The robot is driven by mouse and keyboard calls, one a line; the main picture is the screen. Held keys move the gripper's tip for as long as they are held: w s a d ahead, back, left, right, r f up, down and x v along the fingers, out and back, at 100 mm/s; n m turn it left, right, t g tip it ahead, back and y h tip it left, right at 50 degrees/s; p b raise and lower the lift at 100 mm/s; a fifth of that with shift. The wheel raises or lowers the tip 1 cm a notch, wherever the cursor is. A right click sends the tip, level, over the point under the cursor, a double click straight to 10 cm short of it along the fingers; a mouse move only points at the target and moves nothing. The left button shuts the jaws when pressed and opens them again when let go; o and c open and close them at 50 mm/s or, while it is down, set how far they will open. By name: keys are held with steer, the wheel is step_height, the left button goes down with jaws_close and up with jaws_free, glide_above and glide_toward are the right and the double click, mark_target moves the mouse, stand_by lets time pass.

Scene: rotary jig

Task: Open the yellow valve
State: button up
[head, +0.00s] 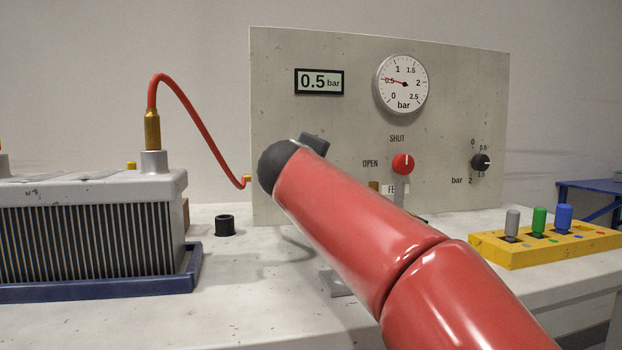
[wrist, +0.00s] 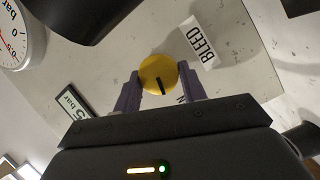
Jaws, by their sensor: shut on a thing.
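The yellow valve (wrist: 157,70) is a round knob on the panel in the wrist view, beside the white BLEED label (wrist: 196,44). A black mark on its face points toward the bottom of the picture. My gripper (wrist: 160,78) is shut on the knob, one purple-grey finger on each side. A label partly hidden by a finger shows only an N. In the head view my red arm hides the valve and fingers. The panel (head: 285,130) carries a display (head: 319,82) reading 0.5 bar and a round gauge (head: 402,84) near 0.5.
A red knob (head: 403,164) on the panel has its white mark toward SHUT. A black knob (head: 481,162) is further right. A red hose (head: 205,125) runs from the finned unit (head: 90,225) to the panel. A yellow block (head: 545,243) with coloured pegs stands at right.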

steer(key=shift+f+n+t+b, duration=0.15)
steer(key=shift+n+t+b, duration=0.35)
steer(key=shift+n+b, duration=0.5)
steer(key=shift+n, duration=0.3)
steer(key=o, duration=1)
steer(key=shift+s, duration=0.15)
steer(key=s, duration=0.5)
steer(key=s+a+b, duration=0.1)
steer(key=s, duration=0.1)
steer(key=shift+s, duration=0.3)
